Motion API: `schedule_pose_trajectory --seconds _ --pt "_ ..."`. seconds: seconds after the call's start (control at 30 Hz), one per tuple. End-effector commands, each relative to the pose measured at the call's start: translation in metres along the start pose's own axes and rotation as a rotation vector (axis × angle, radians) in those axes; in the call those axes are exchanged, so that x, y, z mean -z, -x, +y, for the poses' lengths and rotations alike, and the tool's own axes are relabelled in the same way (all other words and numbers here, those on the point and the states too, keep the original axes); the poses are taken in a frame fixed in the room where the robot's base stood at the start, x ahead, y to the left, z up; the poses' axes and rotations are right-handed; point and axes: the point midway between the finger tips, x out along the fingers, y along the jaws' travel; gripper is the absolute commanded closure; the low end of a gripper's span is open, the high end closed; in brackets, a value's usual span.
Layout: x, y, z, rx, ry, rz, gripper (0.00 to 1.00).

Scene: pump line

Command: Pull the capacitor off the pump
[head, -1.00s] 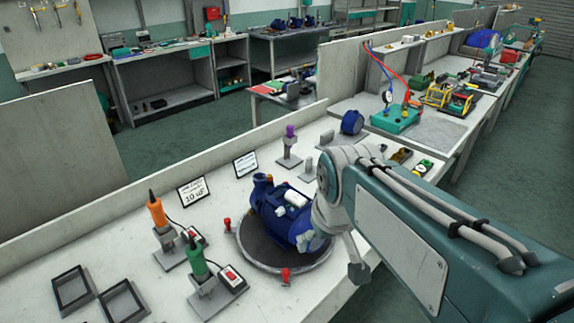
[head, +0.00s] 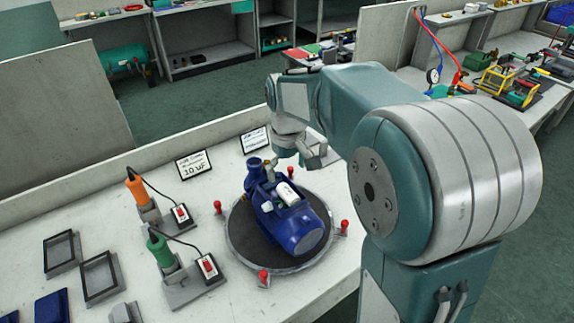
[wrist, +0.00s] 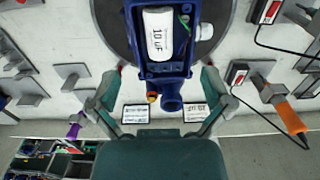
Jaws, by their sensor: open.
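The blue pump (head: 304,232) sits on a dark round plate (head: 240,230). The capacitor (head: 288,194), a white cylinder, lies in the open box on top of the pump. My gripper (head: 315,158) is at the far side of the pump in the head view, apart from the capacitor. In the wrist view my gripper (wrist: 158,82) is open, one finger on each side of the pump's near end. Nothing is held.
Red clamps (head: 264,277) stand around the plate. An orange-handled tool (head: 137,190) and a green-handled tool (head: 160,250) stand in holders to the left. Two label cards (head: 194,165) stand behind the pump. Empty black frames (head: 98,277) lie at the left.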

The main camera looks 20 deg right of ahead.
Motion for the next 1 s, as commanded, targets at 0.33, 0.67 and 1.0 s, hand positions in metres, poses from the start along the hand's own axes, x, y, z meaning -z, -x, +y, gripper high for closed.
schedule_pose_trajectory --seconds 0.33,0.67,1.0 --pt "0.000 -0.020 0.000 0.001 0.000 -0.002 0.00" --pt "0.000 -0.040 0.000 0.001 0.000 -0.001 0.00" --pt "-0.001 -0.048 -0.001 0.000 0.000 0.001 0.00"
